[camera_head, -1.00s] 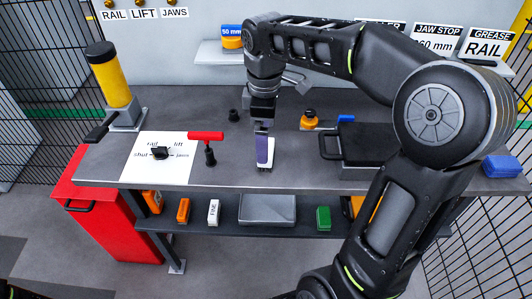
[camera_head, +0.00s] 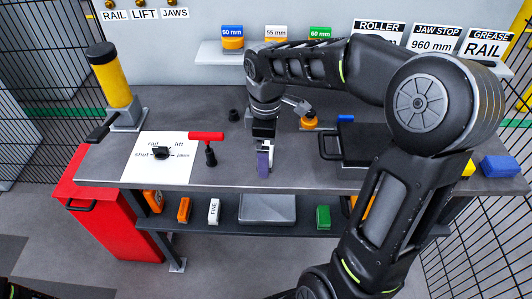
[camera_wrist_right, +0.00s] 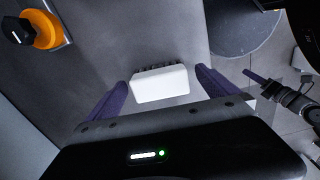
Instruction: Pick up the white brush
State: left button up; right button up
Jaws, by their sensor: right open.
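The white brush (camera_wrist_right: 160,84) is a white block with a row of dark bristles along its far side. In the right wrist view it lies between the two purple fingers of my right gripper (camera_wrist_right: 161,77), with a gap on each side. In the head view my right gripper (camera_head: 263,170) points down at the front edge of the grey table (camera_head: 225,170). It is open, and it hides the brush there.
A lower shelf (camera_head: 285,229) holds several blocks, including a white one marked FINE (camera_head: 214,211).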

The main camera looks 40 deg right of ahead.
jog(key=c, duration=1.5)
jog(key=shift+r, duration=0.1)
notch_tip(320, 180, up, 10)
jog(key=shift+f, duration=0.1)
dwell(0.3)
